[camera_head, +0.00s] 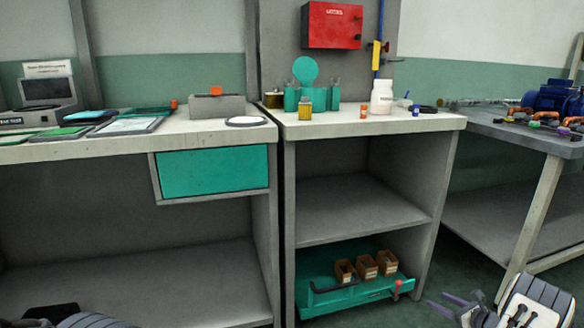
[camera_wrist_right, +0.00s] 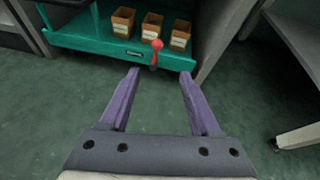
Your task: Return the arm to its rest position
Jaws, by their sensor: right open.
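My right gripper (camera_head: 447,304) is at the lower right of the head view, in front of the shelf unit and low over the floor. In the right wrist view its two purple fingers (camera_wrist_right: 158,100) are spread apart with only the green floor between them. A part of my left arm (camera_head: 75,318) shows at the bottom left of the head view. Its gripper fingers are not visible.
A teal tray (camera_head: 330,300) with three brown boxes (camera_head: 366,267) and a red-knobbed lever (camera_head: 397,287) is on the bottom shelf, ahead of my right gripper. A workbench leg (camera_head: 527,217) stands to the right. The floor between is clear.

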